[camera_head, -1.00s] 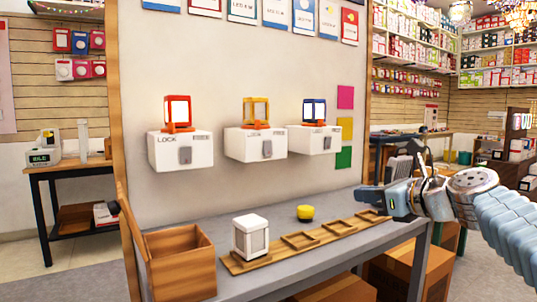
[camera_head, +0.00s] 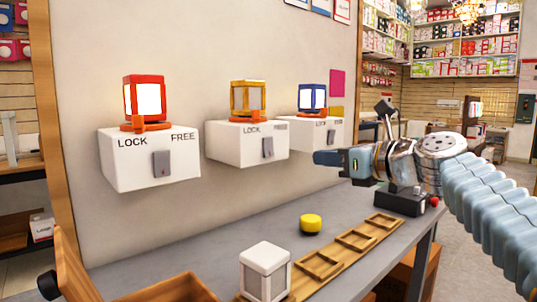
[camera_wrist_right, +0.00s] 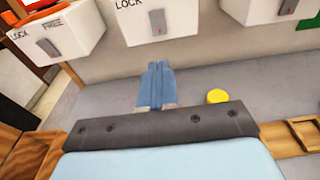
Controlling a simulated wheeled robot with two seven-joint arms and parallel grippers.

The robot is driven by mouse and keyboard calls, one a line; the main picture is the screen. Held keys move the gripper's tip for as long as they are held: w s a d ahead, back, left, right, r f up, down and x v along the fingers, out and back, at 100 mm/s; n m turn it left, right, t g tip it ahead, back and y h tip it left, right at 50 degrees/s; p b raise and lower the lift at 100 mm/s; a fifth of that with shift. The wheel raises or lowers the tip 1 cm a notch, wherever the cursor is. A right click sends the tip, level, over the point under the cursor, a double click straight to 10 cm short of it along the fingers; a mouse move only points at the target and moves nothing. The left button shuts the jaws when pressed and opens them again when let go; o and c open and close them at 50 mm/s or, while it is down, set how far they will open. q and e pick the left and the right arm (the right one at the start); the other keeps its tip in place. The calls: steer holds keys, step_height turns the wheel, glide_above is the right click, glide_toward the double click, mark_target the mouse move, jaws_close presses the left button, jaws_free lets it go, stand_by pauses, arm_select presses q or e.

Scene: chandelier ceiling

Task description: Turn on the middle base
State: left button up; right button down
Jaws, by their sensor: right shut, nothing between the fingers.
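The middle base (camera_head: 228,146) is a white wall box marked LOCK and FREE, with a grey switch (camera_head: 268,147) on its front. A yellow-framed lantern (camera_head: 248,98) on it has dull, unlit panels. My right gripper (camera_head: 322,157) is shut and empty, in front of and to the right of this base in the head view. In the right wrist view, its blue fingertips (camera_wrist_right: 157,66) are together below the middle base's switch (camera_wrist_right: 157,22), apart from it. The exact switch position is unclear. My left gripper is not seen.
The left base (camera_head: 150,158) carries a bright red lantern (camera_head: 144,97); the right base (camera_head: 328,133) carries a bright blue one (camera_head: 312,97).

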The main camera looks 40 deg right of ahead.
mark_target(270, 155)
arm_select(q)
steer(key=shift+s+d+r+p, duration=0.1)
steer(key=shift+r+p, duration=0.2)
arm_select(e)
steer(key=w, duration=0.4)
steer(key=w+f, duration=0.1)
steer(key=w, duration=0.4)
steer(key=w+a, duration=0.1)
steer(key=w, duration=0.3)
steer(key=shift+w+f, duration=0.35)
steer(key=shift+w, duration=0.05)
steer(key=shift+a, duration=0.1)
steer(key=shift+w, duration=0.15)
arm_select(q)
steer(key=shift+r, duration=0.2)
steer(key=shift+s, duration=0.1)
arm_select(e)
steer(key=shift+f, duration=0.1)
